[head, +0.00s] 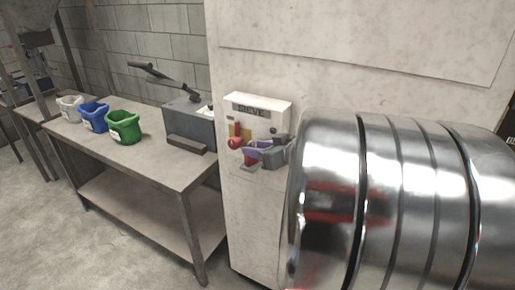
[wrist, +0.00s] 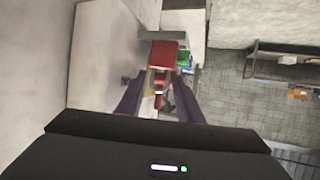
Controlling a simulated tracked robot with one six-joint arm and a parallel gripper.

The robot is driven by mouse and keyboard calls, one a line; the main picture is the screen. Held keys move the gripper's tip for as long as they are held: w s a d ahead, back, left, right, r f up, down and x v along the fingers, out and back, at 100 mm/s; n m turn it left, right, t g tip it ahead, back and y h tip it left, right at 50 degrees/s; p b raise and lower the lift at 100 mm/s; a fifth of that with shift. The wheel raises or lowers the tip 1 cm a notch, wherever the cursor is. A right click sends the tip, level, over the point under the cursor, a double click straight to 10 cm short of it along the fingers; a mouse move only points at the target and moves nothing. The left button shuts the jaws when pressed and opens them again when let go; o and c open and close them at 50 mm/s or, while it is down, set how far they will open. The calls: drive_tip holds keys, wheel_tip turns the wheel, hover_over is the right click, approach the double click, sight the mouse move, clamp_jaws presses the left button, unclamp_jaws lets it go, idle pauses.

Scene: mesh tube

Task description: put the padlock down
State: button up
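The padlock (wrist: 163,54) is red with a pale metal shackle. In the wrist view it sits between the tips of my two purple-grey fingers, its shackle toward the camera. My gripper (wrist: 161,75) appears shut on it. In the head view my gripper (head: 256,152) is in front of the white SIEVE panel, with the red padlock (head: 249,159) at its fingertips, partly hidden by the fingers. A red switch handle on a yellow plate (head: 235,141) is just left of the gripper. I cannot tell whether the padlock touches the panel.
The SIEVE panel (head: 257,105) is on a large white cabinet (head: 300,60). A shiny metal drum (head: 330,160) stands close on the right. At left, a metal table (head: 165,168) holds white (head: 69,107), blue (head: 93,117) and green (head: 123,128) bins and a grey box (head: 190,125). Its front middle is clear.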

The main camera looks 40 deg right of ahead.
drive_tip(key=shift+r, duration=0.2)
drive_tip(key=v, duration=1.2)
drive_tip(key=shift+f, duration=0.1)
idle(0.4)
drive_tip(key=w+a+h, duration=0.4)
drive_tip(key=w+h, duration=0.1)
drive_tip(key=w, duration=0.6)
drive_tip(key=s+a+f+g+y, duration=0.3)
drive_tip(key=s+a, duration=0.5)
drive_tip(key=a, duration=0.5)
drive_tip(key=s+a+f+g+y, duration=0.2)
drive_tip(key=s+a+f+g, duration=0.2)
drive_tip(key=s+a, duration=0.4)
drive_tip(key=a, duration=0.5)
drive_tip(key=shift+s+a+f+n+g+y, duration=0.25)
drive_tip(key=shift+a+f+n+g+y, duration=0.05)
drive_tip(key=shift+f+g+y, duration=0.1)
